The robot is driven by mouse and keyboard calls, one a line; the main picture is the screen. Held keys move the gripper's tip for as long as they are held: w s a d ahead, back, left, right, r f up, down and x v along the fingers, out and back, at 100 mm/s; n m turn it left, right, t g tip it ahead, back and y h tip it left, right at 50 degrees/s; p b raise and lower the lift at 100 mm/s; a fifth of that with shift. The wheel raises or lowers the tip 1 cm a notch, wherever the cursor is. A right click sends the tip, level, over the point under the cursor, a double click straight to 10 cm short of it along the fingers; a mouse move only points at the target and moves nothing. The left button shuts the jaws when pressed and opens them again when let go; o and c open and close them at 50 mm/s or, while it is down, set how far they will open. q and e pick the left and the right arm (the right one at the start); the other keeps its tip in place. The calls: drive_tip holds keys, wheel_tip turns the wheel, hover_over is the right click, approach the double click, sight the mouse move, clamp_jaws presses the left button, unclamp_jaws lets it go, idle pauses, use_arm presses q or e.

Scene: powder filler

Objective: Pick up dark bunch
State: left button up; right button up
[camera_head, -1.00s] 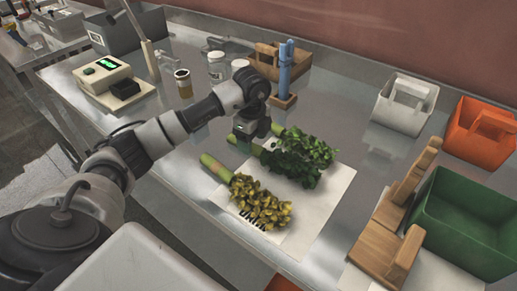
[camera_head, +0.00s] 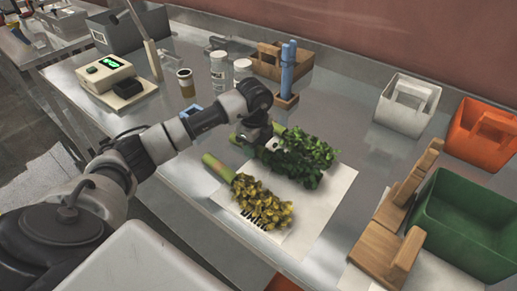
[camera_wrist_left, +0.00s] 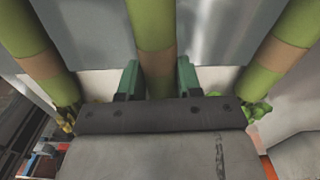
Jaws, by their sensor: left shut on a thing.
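The dark bunch (camera_head: 292,168) of dark green leaves lies in the middle of a row of bunches. My left gripper (camera_head: 268,146) is over its stem end. In the left wrist view, the gripper (camera_wrist_left: 158,82) has its two green fingers on either side of the middle banded green stem (camera_wrist_left: 154,50) and is shut on it. A yellow-leaved bunch (camera_head: 262,202) lies in front, apart from the gripper. A brighter green bunch (camera_head: 316,150) lies close behind, its leaves overlapping the dark ones. My right gripper is not in view.
The bunches lie over a white sheet (camera_head: 322,212) on the metal table. A wooden stand (camera_head: 382,245), green bin (camera_head: 465,225), orange bin (camera_head: 482,135) and white bin (camera_head: 407,103) are at the right. Jars (camera_head: 218,70) and a blue-post stand (camera_head: 288,75) stand behind.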

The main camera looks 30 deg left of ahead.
use_arm(q)
drive_tip(key=shift+r, duration=0.6)
wheel_tip(320, 180, up, 3)
drive_tip(key=shift+f+b, duration=0.15)
drive_tip(key=shift+b, duration=0.35)
drive_tip(key=d+r, duration=0.7)
drive_tip(key=d, duration=0.4)
drive_tip(key=shift+s+d+b, duration=0.25)
drive_tip(key=shift+d+b, duration=0.1)
drive_tip(key=shift+b, duration=0.05)
